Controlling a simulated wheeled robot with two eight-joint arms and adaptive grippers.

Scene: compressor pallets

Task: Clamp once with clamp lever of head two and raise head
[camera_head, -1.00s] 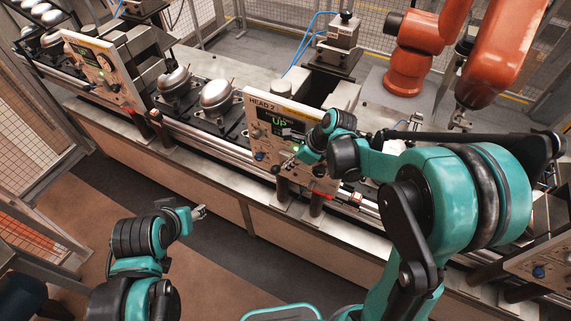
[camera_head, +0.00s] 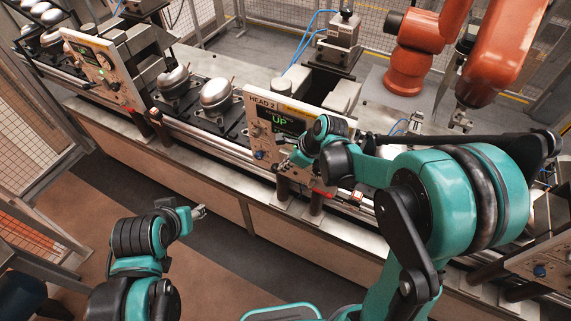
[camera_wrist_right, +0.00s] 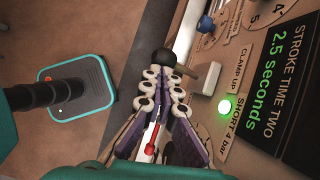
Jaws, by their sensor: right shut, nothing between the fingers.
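The head two panel (camera_head: 262,113) is on the front of the line in the head view, labelled HEAD 2, with a green UP on its display. My right gripper (camera_head: 287,154) is at the panel's lower right part, and my arm hides some of it. In the right wrist view the right gripper (camera_wrist_right: 162,88) is shut with nothing between its fingers. A dark knobbed lever (camera_wrist_right: 164,57) is just beyond the fingertips; I cannot tell whether they touch. A green lamp (camera_wrist_right: 225,107) is lit beside the CLAMP UP lettering. My left gripper (camera_head: 199,212) hangs over the floor, away from the line.
Another head panel (camera_head: 98,66) stands to the left, with domed compressors (camera_head: 216,96) on pallets between. An orange robot arm (camera_head: 405,70) stands behind the line. A red-tipped part (camera_head: 322,191) shows below my right gripper. The floor in front is clear.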

